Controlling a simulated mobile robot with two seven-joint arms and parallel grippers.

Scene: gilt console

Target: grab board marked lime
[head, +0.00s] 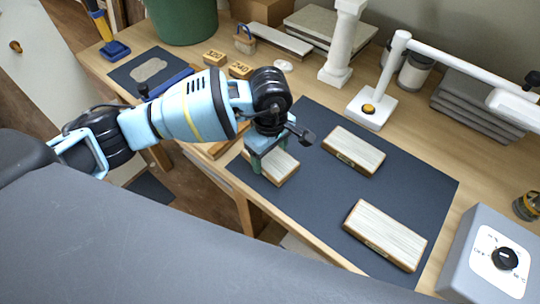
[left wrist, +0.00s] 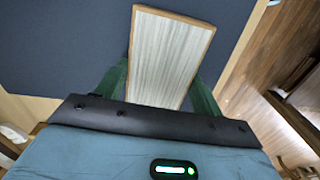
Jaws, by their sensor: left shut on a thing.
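Three pale boards with brown wooden edges lie on a dark mat (head: 310,120). My left gripper (head: 268,164) reaches down over the board nearest to it (head: 284,168), at the mat's left side. In the left wrist view its green fingers stand on both sides of this board (left wrist: 168,55), shut on its near end. A second board (head: 354,151) lies at the mat's middle right, and a third board (head: 385,235) lies closer to the front. Small labels show on the front edges of these two, too small to read. The held board's label is hidden. My right gripper is out of view.
A white lamp stand (head: 372,107), a white column (head: 343,45) and grey slabs (head: 480,105) stand along the back. A grey box with a dial (head: 492,255) is at the right. Wooden blocks (head: 240,70) lie behind my left arm. The mat between the boards is clear.

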